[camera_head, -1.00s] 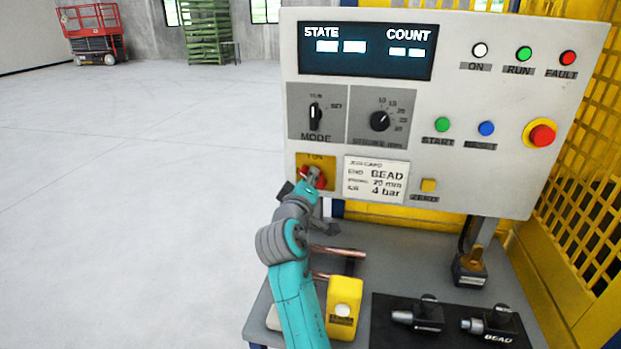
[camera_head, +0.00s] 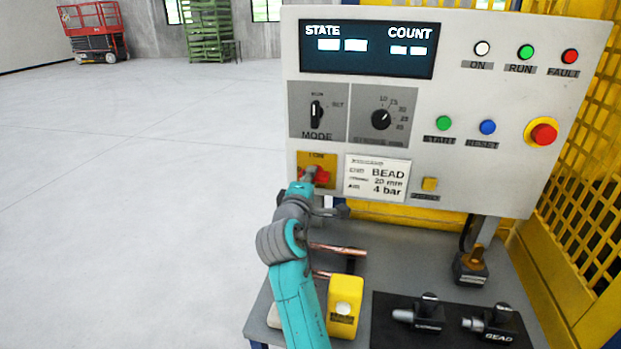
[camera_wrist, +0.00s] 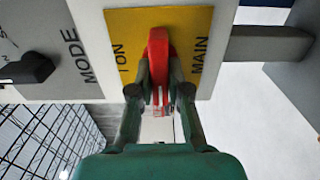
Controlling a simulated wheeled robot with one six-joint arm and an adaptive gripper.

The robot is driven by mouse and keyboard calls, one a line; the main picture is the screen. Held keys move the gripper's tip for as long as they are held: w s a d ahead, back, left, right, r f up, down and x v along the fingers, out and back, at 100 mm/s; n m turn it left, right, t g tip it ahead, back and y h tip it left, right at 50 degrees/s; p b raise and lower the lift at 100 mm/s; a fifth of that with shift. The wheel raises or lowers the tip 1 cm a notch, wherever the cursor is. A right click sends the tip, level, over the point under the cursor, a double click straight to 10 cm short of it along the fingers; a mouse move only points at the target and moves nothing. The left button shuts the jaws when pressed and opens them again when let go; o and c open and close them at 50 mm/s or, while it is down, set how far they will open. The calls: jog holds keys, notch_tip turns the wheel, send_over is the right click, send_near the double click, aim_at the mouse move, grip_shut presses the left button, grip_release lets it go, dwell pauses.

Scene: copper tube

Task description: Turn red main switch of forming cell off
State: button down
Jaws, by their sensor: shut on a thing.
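The red main switch (camera_head: 322,177) sits on a yellow plate (camera_head: 331,160) at the lower left of the control panel. In the wrist view its red handle (camera_wrist: 158,45) stands between the "I ON" and "MAIN" labels on the yellow plate (camera_wrist: 195,22). The handle runs crosswise to the "I ON" mark, not towards it. My gripper (camera_head: 308,175) is at the switch. In the wrist view my gripper (camera_wrist: 159,80) has its two fingers closed on either side of the handle. In the head view my gripper hides the switch's left part.
The panel also carries a mode knob (camera_head: 316,112), a stroke knob (camera_head: 381,120) and a red emergency button (camera_head: 543,133). Below are copper tubes (camera_head: 338,249), a yellow box (camera_head: 344,305) and dark tools (camera_head: 428,314) on the bench. Open floor lies left.

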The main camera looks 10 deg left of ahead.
jog(key=shift+f, duration=0.1)
dwell(0.3)
jog(key=c, duration=1.1)
grip_release()
jog(key=s, duration=1.2)
jog(key=shift+a, duration=0.25)
